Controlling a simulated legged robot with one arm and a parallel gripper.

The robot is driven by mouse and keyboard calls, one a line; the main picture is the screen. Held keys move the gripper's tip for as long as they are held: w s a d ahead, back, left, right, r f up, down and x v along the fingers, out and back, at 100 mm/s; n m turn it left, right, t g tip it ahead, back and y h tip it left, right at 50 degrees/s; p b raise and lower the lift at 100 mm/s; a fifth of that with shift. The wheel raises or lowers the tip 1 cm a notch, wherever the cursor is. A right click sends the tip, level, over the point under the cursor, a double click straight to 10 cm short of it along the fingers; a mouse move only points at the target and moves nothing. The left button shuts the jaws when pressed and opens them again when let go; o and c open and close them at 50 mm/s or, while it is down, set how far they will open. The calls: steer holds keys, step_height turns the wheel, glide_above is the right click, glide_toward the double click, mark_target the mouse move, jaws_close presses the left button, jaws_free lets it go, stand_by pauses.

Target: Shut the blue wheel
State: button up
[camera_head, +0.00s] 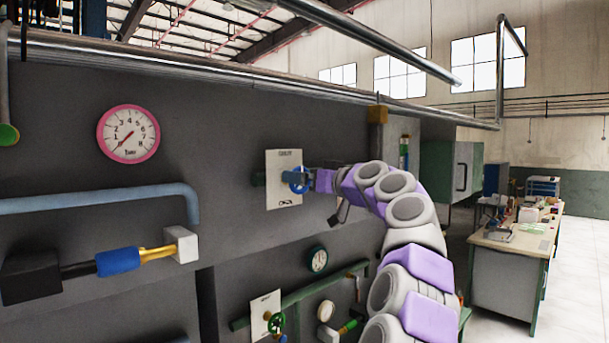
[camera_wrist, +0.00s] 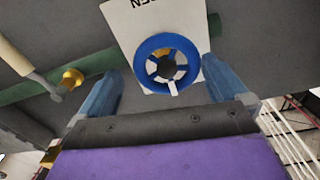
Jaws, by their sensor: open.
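The blue wheel (camera_head: 300,181) is a small spoked handwheel in front of a white sign plate (camera_head: 283,196) on the dark grey machine wall. In the wrist view the blue wheel (camera_wrist: 167,64) is a round rim with a dark hub and a white mark at its lower edge. My gripper (camera_wrist: 163,88) is open, with one blue finger on each side below the wheel. The wheel appears between the finger lines, and I cannot tell whether they touch it. In the head view my gripper (camera_head: 311,181) is right at the wheel.
A pink-rimmed gauge (camera_head: 129,134) is at the upper left. A blue pipe (camera_head: 95,202) and a blue-sleeved lever (camera_head: 118,261) stand out at left. A lower green-hubbed valve (camera_head: 275,323) has its own sign. A workbench (camera_head: 513,260) stands at right beside open floor.

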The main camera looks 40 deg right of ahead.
steer(key=shift+w+a, duration=0.7)
steer(key=shift+w, duration=0.2)
steer(key=shift+s+d, duration=0.15)
steer(key=shift+w+d+f, duration=0.15)
steer(key=shift+w+d, duration=0.1)
steer(key=shift+d, duration=0.15)
steer(key=shift+c, duration=1)
steer(key=shift+a, duration=0.4)
steer(key=c, duration=0.5)
steer(key=shift+c, duration=1.3)
